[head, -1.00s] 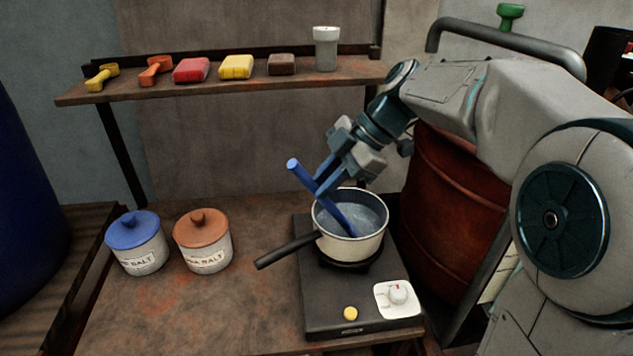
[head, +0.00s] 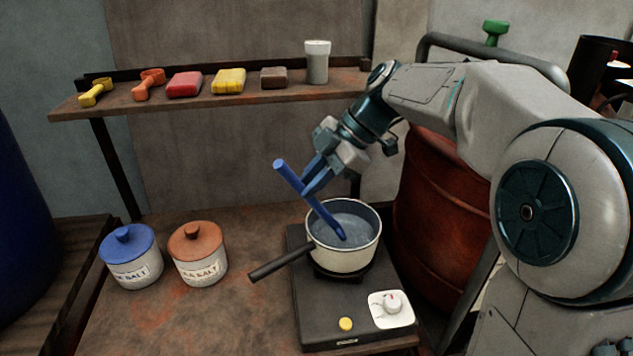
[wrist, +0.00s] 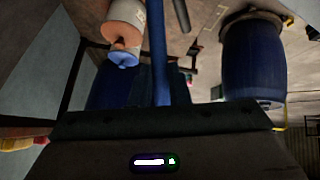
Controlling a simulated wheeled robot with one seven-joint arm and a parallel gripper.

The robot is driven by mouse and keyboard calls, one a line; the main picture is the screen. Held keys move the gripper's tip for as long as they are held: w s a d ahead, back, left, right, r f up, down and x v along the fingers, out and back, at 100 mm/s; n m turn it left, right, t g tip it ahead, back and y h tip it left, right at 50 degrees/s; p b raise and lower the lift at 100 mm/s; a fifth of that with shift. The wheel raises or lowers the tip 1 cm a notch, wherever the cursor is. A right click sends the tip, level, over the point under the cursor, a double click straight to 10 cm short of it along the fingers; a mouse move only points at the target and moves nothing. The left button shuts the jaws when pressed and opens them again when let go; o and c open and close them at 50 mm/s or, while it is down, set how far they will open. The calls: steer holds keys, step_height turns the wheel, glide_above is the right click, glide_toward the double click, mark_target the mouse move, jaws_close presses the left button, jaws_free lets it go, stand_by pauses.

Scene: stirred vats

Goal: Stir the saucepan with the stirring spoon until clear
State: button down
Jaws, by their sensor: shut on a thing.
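The cream saucepan (head: 345,258) with a dark handle sits on the hotplate and holds a greyish-blue liquid (head: 352,222). The blue stirring spoon (head: 291,178) slants down from upper left, its lower end in the pan at the liquid. My gripper (head: 313,182) is shut on the spoon's shaft above the pan's left rim. In the wrist view the spoon (wrist: 159,55) runs up from between the jaws. The spoon's submerged tip is hidden.
Blue-lidded (head: 130,262) and orange-lidded (head: 199,258) salt jars stand left. A shelf (head: 150,100) behind holds scoops, blocks and a grey cup. A red drum (head: 440,205) stands right.

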steer(key=shift+s+a+r+p, duration=0.4)
steer(key=shift+s+a+r, duration=0.1)
steer(key=shift+r, duration=0.6)
steer(key=shift+s+a+r+p, duration=0.4)
steer(key=shift+a+r, duration=0.05)
steer(key=shift+r, duration=0.6)
steer(key=shift+s+a+r+p, duration=0.4)
steer(key=shift+s+a+r, duration=0.1)
steer(key=shift+r, duration=0.6)
steer(key=shift+r+p, duration=1.6)
steer(key=shift+r, duration=0.95)
steer(key=shift+w+f, duration=0.1)
